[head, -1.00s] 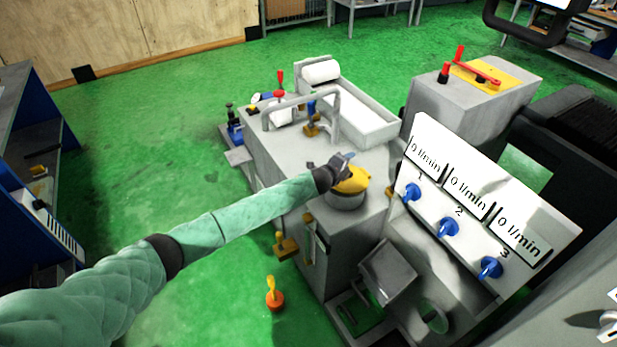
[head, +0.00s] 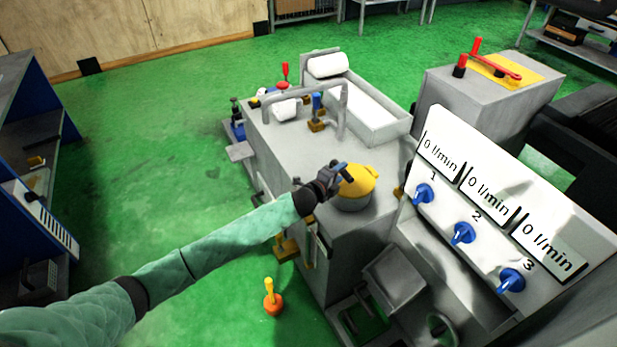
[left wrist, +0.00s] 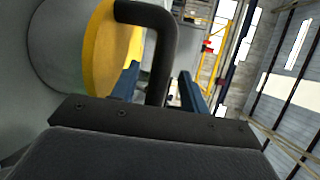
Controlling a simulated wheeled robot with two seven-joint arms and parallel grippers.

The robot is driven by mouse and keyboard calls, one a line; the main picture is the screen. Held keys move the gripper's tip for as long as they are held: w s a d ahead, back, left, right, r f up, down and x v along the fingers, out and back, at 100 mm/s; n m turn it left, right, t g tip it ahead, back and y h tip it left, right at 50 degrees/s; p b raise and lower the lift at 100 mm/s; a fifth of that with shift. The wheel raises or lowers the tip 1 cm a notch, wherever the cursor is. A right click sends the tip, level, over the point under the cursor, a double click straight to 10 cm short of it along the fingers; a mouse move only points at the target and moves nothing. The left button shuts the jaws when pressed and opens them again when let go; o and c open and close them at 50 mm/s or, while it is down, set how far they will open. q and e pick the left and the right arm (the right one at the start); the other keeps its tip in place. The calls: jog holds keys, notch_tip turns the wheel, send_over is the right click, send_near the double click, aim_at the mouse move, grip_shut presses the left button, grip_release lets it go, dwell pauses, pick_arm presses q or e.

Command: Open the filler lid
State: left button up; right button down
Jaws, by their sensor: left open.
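The yellow filler lid (head: 360,182) sits on a round grey filler neck (head: 352,204) on top of the machine. In the left wrist view the lid (left wrist: 107,45) is at upper left, with a dark bent handle (left wrist: 158,50) standing out from it. My left gripper (head: 337,172) is at the lid's left side. Its two blue fingers (left wrist: 161,85) are open, and the handle's end passes between them with space visible on its right. Whether a finger touches the handle cannot be told. My right gripper is not in view.
The panel with blue knobs (head: 462,233) and flow displays stands close right of the lid. A bent grey pipe (head: 300,92) and a trough (head: 370,105) are behind it. Green floor (head: 150,190) is free at left.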

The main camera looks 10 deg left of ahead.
pick_arm(q)
jog(key=a+f+n+y, duration=0.1)
jog(key=a+n+y, duration=0.1)
jog(key=a+n, duration=0.3)
jog(key=w+a+f+n+y, duration=0.1)
jog(key=a+f+n+y, duration=0.1)
jog(key=a+n, duration=0.2)
jog(key=shift+w+a+f+n+y+b, duration=0.3)
jog(key=shift+a+n+b, duration=0.1)
jog(key=shift+a, duration=0.25)
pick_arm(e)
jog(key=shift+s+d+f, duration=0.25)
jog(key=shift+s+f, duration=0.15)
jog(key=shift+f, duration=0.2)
